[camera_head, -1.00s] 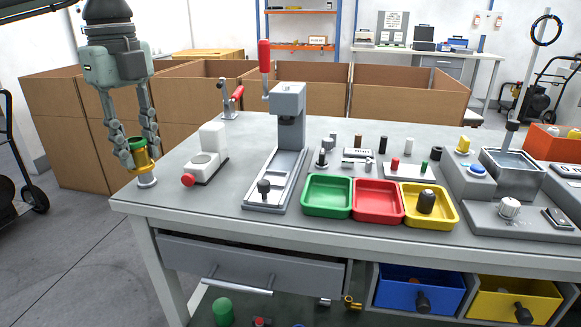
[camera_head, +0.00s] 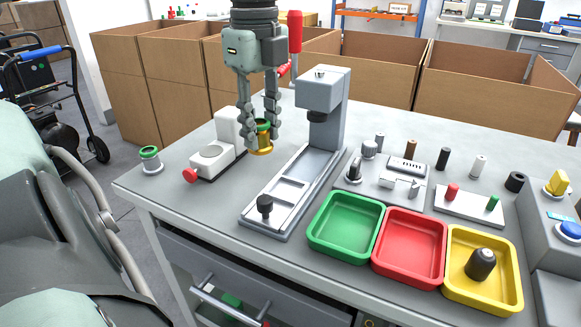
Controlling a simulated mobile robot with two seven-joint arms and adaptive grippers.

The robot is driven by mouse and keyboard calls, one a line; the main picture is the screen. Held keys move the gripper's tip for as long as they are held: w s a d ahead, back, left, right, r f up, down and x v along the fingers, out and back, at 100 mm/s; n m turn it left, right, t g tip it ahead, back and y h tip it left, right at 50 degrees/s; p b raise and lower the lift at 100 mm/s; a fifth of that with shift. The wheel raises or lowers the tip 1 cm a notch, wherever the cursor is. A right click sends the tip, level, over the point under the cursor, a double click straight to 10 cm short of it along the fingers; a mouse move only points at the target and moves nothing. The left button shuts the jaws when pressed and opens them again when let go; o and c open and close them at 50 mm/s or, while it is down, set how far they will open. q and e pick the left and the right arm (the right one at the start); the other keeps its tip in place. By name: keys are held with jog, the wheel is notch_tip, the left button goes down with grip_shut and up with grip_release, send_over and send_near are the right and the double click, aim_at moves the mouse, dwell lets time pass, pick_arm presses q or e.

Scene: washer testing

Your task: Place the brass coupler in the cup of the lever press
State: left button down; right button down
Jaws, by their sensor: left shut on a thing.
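My left gripper (camera_head: 261,128) points down above the table and is shut on the brass coupler (camera_head: 262,150), a gold ring-shaped piece with green at its top. The coupler is held between the white device and the lever press. The lever press (camera_head: 323,90) is a grey column with a red handle (camera_head: 294,35), standing right of my gripper. Its long grey base (camera_head: 290,190) runs toward the front edge, with a black knob (camera_head: 265,205) at the near end. I cannot make out the press's cup clearly. My right gripper is not in view.
A white device (camera_head: 215,155) with a round plate and red knob stands left of the coupler. A small green-topped stand (camera_head: 151,160) is at the table's left. Green (camera_head: 345,228), red (camera_head: 410,248) and yellow (camera_head: 484,270) trays line the front right. Cardboard boxes (camera_head: 390,75) stand behind.

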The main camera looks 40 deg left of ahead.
pick_arm(q)
jog(key=d+f, duration=0.1)
jog(key=w+d+f, duration=0.1)
jog(key=d, duration=0.1)
jog(key=d+f, duration=0.1)
jog(key=shift+w+d, duration=0.15)
jog(key=shift+d, duration=0.2)
jog(key=shift+d+f, duration=0.1)
jog(key=shift+f, duration=0.05)
notch_tip(320, 180, down, 3)
jog(key=shift+f+p, duration=0.2)
jog(key=shift+p, duration=0.1)
jog(key=shift+f, duration=0.15)
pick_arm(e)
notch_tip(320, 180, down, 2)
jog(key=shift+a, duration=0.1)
pick_arm(q)
jog(key=shift+f, duration=0.1)
jog(key=c, duration=1.2)
grip_release()
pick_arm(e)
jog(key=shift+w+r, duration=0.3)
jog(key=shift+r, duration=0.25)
